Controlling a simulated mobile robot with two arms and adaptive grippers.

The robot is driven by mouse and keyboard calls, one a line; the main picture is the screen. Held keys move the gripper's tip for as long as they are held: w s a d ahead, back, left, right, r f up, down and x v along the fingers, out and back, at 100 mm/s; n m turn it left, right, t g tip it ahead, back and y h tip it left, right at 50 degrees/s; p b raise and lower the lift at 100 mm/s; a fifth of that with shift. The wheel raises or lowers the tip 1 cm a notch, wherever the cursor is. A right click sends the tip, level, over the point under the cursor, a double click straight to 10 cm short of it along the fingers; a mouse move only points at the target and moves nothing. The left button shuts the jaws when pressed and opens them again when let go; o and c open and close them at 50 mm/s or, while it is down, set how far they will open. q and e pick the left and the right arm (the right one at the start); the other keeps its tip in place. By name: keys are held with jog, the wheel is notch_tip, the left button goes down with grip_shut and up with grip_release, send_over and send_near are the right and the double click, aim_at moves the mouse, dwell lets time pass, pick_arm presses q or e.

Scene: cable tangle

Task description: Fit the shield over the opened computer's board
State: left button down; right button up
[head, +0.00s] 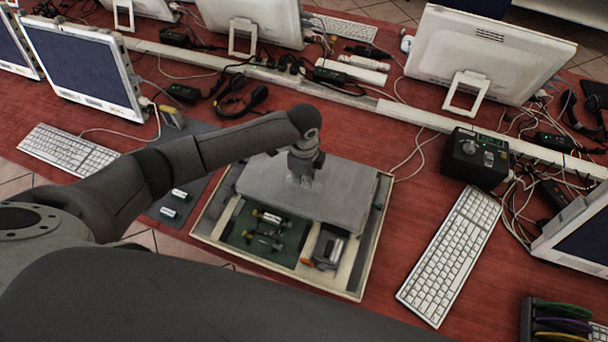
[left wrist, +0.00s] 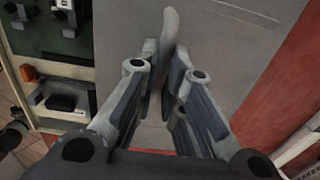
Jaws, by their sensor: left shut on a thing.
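The shield (head: 335,203) is a flat grey plate over the back part of the opened computer (head: 207,228), a shallow pale-rimmed case. My left gripper (head: 302,176) is shut on the upright tab of the shield; the left wrist view shows its two fingers (left wrist: 166,85) on either side of the tab (left wrist: 170,28). The green board (head: 238,236), with several small parts, shows in front of the shield; the rest is hidden beneath it. I cannot tell whether the shield rests on the case or hovers just above. My right gripper is not in view.
A grey mat (head: 192,180) with small cylinders lies left of the case. A black box with a knob (head: 476,160) and a white keyboard (head: 452,255) stand to the right. Monitors and loose cables fill the back. Red tabletop is free between case and keyboard.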

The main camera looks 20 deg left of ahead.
pick_arm(q)
jog(key=shift+f, duration=0.45)
dwell(0.4)
jog(key=c, duration=1.5)
grip_release()
jog(key=shift+o, duration=0.2)
notch_tip(320, 180, up, 12)
